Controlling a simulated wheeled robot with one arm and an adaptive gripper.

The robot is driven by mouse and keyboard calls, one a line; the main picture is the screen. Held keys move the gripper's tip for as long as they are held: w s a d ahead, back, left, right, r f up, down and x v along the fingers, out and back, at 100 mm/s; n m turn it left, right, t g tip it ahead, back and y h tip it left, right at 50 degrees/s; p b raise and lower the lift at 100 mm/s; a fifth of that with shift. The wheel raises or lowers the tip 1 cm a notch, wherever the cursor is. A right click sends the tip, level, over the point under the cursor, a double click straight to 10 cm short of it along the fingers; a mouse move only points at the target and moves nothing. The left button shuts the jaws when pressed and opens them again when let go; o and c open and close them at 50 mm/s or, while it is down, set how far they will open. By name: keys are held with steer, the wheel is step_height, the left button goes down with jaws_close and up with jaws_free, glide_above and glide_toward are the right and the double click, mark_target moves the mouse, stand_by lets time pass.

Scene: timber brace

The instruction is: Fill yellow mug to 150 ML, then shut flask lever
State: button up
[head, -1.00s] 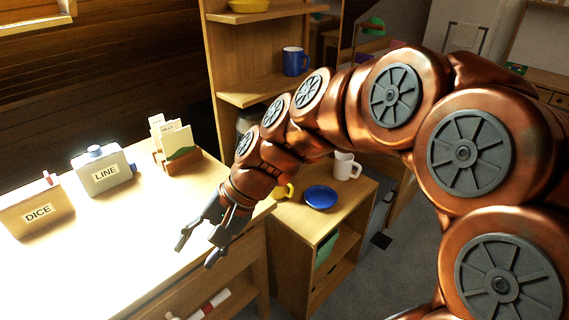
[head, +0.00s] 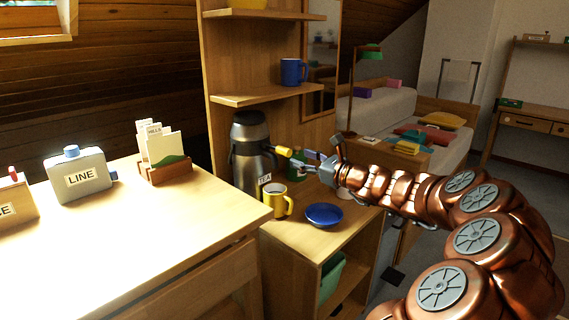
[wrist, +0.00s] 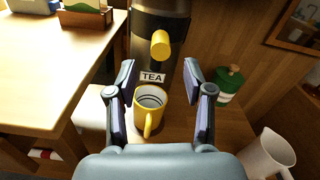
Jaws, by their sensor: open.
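The flask (head: 248,150) is dark and steel, stands on the low cabinet and bears a TEA label. Its lever ends in a yellow knob (head: 283,151) pointing out toward my gripper; the wrist view also shows the knob (wrist: 160,44). I cannot tell whether the lever is open or shut. The yellow mug (head: 274,203) stands upright in front of the flask, below the knob. In the wrist view the mug (wrist: 147,118) shows dark rings inside; its fill level is unclear. My gripper (head: 314,162) is open and empty, its fingers (wrist: 160,72) either side of the knob's line, short of it.
A blue bowl (head: 324,215) sits right of the mug. A shelf (head: 262,95) is above.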

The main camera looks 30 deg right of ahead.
mark_target(285, 152)
steer(key=b+x, duration=0.1)
steer(key=x, duration=0.5)
steer(key=shift+f, duration=0.15)
steer(key=shift+b+x, duration=0.3)
steer(key=shift+x, duration=0.55)
jaws_close()
